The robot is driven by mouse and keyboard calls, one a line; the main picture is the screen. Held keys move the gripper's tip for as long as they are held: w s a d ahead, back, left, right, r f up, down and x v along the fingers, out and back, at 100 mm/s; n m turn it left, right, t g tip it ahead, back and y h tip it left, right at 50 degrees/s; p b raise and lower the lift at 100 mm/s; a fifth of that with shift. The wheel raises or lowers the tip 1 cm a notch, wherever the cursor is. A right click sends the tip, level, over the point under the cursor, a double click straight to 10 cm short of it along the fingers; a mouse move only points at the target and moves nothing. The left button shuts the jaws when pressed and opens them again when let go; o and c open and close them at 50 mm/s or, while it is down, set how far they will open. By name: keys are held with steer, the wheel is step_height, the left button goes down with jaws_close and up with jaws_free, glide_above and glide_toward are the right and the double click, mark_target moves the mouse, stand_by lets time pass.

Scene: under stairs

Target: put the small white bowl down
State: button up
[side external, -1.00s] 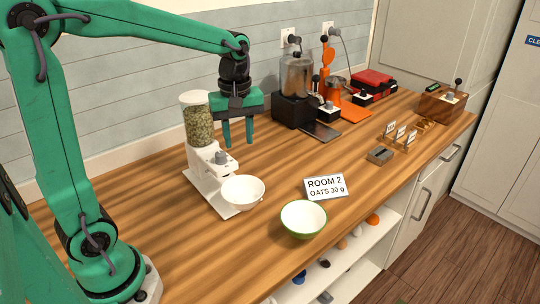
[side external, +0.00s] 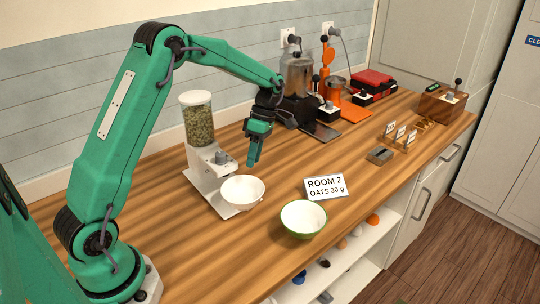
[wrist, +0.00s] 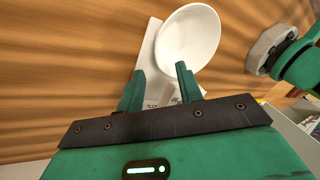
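The small white bowl (side external: 243,190) sits upright at the foot of the white grain dispenser (side external: 205,182), on its base plate. In the wrist view the bowl (wrist: 188,38) looks empty and lies just beyond my fingertips. My gripper (side external: 253,163) hangs above and slightly behind the bowl in the side view, fingers pointing down. In the wrist view my gripper (wrist: 160,68) has its two fingers apart, with nothing held between them. I cannot tell whether a finger touches the bowl; it looks apart.
A green bowl with a white inside (side external: 303,218) stands near the counter's front edge. A grey block (side external: 380,155) and small label stands are further right. The counter between is clear.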

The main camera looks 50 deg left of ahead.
mark_target(249, 176)
steer(key=shift+x, duration=1.35)
steer(key=shift+x, duration=2.6)
steer(key=shift+a, duration=0.15)
steer(key=shift+w, duration=0.1)
jaws_close()
